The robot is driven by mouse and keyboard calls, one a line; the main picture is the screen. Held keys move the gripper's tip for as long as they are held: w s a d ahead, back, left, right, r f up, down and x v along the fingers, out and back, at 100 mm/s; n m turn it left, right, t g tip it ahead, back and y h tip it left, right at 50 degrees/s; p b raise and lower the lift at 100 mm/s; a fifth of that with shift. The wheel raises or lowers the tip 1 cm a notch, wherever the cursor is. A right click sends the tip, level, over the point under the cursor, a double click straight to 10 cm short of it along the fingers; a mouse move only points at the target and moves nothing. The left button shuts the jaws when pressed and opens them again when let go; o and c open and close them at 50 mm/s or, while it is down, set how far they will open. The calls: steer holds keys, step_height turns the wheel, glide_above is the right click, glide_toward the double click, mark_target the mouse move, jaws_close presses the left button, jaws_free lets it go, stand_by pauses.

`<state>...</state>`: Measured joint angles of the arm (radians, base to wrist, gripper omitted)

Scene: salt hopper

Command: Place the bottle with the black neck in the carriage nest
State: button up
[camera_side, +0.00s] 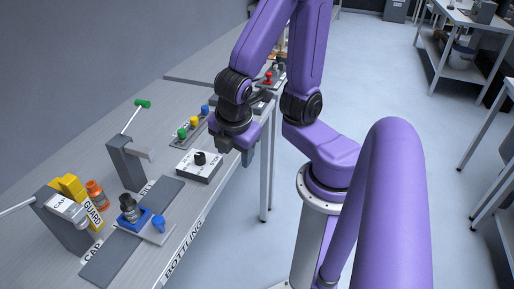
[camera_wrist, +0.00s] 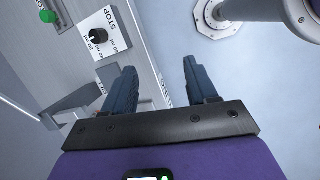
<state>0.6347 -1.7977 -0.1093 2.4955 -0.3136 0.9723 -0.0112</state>
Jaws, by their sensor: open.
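The bottle with the black neck (camera_side: 127,206) stands upright in the blue carriage nest (camera_side: 141,221), at the lower left of the side view. The nest sits on a grey carriage plate with a blue knob (camera_side: 158,223) at its right. My gripper (camera_side: 246,157) is up and to the right of the bottle, beyond the dial box, near the bench's front edge. In the wrist view my gripper (camera_wrist: 161,85) has its two dark fingers apart with nothing between them. The bottle and nest do not show in the wrist view.
An orange-necked bottle (camera_side: 96,193) stands beside the yellow guard (camera_side: 73,188) and the cap lever post (camera_side: 65,222). A second post with a green-tipped lever (camera_side: 128,165) and the dial box (camera_side: 199,165) stand on the bench.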

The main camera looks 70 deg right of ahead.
steer(key=s+r+m+g+y, duration=0.1)
steer(key=s+r+m+y, duration=0.1)
steer(key=s, duration=0.3)
steer(key=shift+s+a+r+m+g+y, duration=0.2)
steer(key=shift+s+r+m+g+y, duration=0.1)
steer(key=shift+m+y, duration=0.35)
steer(key=shift+w, duration=0.1)
stand_by(1.5)
